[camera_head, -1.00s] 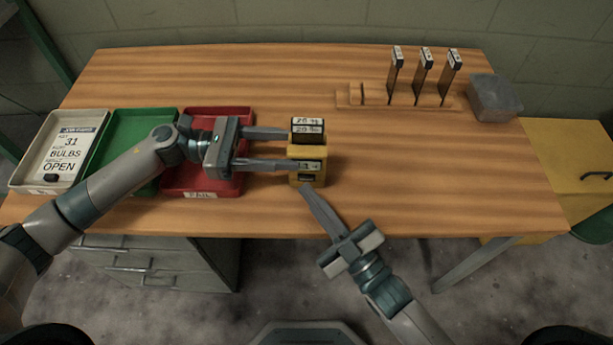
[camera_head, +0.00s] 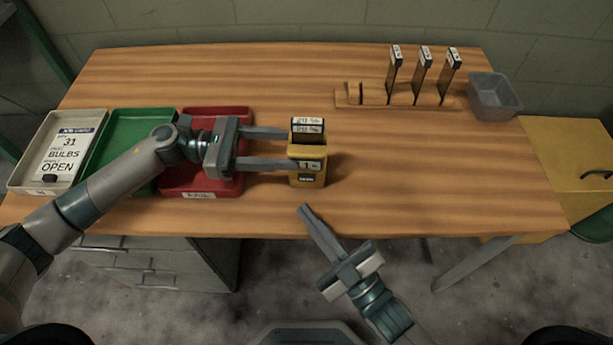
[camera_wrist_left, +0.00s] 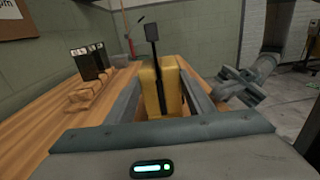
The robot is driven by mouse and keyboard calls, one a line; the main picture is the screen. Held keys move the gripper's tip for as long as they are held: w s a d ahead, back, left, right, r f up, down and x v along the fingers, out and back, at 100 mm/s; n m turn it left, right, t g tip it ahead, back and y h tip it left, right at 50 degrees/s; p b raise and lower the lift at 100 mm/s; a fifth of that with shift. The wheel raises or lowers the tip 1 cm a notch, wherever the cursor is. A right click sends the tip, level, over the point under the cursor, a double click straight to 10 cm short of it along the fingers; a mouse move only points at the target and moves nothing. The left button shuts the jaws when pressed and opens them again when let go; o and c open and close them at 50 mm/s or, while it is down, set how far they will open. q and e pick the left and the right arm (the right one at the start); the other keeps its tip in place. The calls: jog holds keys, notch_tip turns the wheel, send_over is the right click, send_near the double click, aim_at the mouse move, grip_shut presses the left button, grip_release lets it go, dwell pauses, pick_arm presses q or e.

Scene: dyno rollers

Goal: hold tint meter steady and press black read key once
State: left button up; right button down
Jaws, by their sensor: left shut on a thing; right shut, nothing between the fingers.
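The yellow tint meter (camera_head: 308,172) stands upright on the table, with a small display on its top and a dark tinted sample with a white label (camera_head: 307,125) at its far side. My left gripper (camera_head: 289,149) is shut on the meter from the left. The left wrist view also shows the meter (camera_wrist_left: 150,88) between the fingers. My right gripper (camera_head: 304,208) is shut and empty, its tips a short way below the meter and apart from it. A dark patch on the meter's near face (camera_head: 306,179) may be the read key; it is too small to tell.
A red tray (camera_head: 210,190), a green tray (camera_head: 122,118) and a white tray (camera_head: 20,180) with a card line the left side. A wooden rack (camera_head: 430,101) with several tinted samples and a grey bin (camera_head: 495,97) stand at the back right.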

pick_arm(q)
jog(key=o, duration=0.9)
jog(key=shift+a, duration=0.1)
jog(key=a, duration=1.2)
jog(key=shift+w, duration=0.25)
jog(key=shift+d, duration=0.1)
jog(key=shift+r, duration=0.1)
pick_arm(e)
jog(key=shift+r, duration=0.15)
